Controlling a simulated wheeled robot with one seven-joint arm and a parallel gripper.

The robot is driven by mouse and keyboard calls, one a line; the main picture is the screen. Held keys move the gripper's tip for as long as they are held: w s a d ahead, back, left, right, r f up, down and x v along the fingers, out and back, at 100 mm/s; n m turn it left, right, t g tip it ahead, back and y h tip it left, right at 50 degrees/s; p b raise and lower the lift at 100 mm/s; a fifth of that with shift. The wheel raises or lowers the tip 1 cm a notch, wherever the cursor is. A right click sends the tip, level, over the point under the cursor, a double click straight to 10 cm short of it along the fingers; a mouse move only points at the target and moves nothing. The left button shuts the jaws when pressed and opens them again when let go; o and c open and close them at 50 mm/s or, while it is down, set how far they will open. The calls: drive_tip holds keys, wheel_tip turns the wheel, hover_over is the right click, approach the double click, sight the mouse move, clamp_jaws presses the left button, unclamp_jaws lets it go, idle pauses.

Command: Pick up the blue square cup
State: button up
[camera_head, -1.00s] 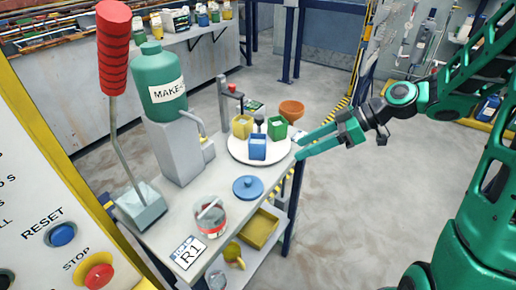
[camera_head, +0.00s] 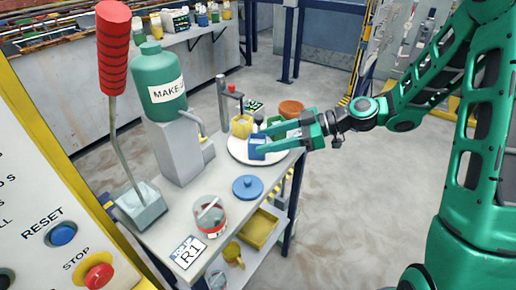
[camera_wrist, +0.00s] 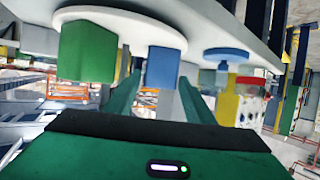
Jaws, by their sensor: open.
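The blue square cup (camera_head: 257,140) stands upright near the front edge of the round white plate (camera_head: 238,155). In the wrist view, which is upside down, the blue cup (camera_wrist: 163,67) lies ahead between my two fingers. My gripper (camera_head: 266,140) is open and level, reaching in from the right with its fingertips at the cup. One finger passes on the far side, and the other crosses in front of the cup's lower part. I cannot tell whether either finger touches it.
A green square cup (camera_head: 277,125) stands close behind the upper finger and a yellow cup (camera_head: 241,126) stands at the back left, both on the plate. An orange bowl (camera_head: 292,108) is behind. A blue lid (camera_head: 248,187) lies in front on the table.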

sight(255, 140)
drive_tip(key=shift+x, duration=1.75)
drive_tip(key=c, duration=0.8)
drive_tip(key=shift+c, duration=0.2)
